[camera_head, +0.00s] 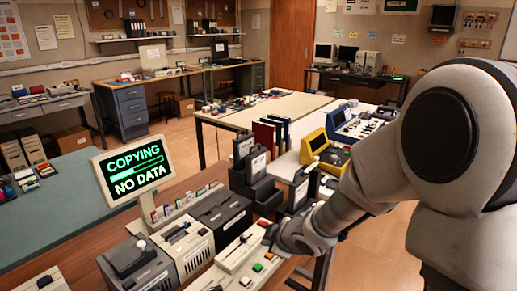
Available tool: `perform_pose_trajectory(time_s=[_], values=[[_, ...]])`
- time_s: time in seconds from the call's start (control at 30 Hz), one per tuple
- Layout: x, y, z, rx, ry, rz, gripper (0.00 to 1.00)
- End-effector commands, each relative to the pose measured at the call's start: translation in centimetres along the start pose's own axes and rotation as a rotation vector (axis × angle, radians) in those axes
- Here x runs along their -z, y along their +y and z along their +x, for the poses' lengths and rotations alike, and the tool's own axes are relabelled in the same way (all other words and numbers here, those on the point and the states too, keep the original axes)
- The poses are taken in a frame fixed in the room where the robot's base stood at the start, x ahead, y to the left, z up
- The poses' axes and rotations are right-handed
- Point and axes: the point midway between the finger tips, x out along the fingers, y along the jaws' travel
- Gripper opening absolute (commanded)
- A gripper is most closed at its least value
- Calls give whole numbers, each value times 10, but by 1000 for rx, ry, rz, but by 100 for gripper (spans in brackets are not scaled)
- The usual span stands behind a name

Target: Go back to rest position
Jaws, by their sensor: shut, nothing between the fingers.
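My arm comes in from the right, and its pale grey wrist hangs low over the front table. My gripper (268,236) is at the end of it, small and dark, beside the light-coloured panel (245,250) with small buttons. Its fingers look shut and empty, though they are partly hidden by the wrist. I cannot tell whether the fingertips touch the panel. A screen (138,170) on the left reads "COPYING" and "NO DATA" with a green progress bar.
Grey device boxes (185,245) and black holders (258,185) crowd the front table. A yellow device (322,152) and a blue one (345,125) stand near my arm. A green-topped table (65,205) is at left. Open floor (185,140) lies behind.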

Motion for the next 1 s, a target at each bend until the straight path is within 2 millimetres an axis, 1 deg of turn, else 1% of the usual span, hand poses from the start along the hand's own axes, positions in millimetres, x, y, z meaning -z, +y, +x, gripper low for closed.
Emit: perform_pose_trajectory(time_s=[0.03, 0.07, 0.17, 0.2, 0.27, 0.3, 0.37, 0.4, 0.47, 0.5, 0.57, 0.6, 0.7, 0.83, 0.9, 1.0], values=[[-1, 13, -17, -31, -35, 26, 0], [-3, 19, -26, -49, -61, 48, 0], [-13, 40, -66, -115, -155, 146, 0], [-17, 46, -82, -139, -190, 191, 0], [-23, 53, -107, -173, -239, 263, 0], [-26, 56, -124, -194, -267, 313, 0], [-30, 59, -149, -221, -304, 390, 0], [-32, 59, -166, -237, -325, 445, 0], [-35, 56, -190, -256, -354, 526, 0], [-36, 54, -205, -266, -369, 583, 0], [-38, 48, -228, -276, -388, 667, 0], [-38, 42, -242, -279, -397, 725, 0], [-35, 26, -276, -273, -409, 867, 0], [-30, 0, -310, -241, -410, 1026, 0], [-26, -12, -323, -219, -406, 1092, 0], [-22, -26, -334, -190, -401, 1155, 0]])
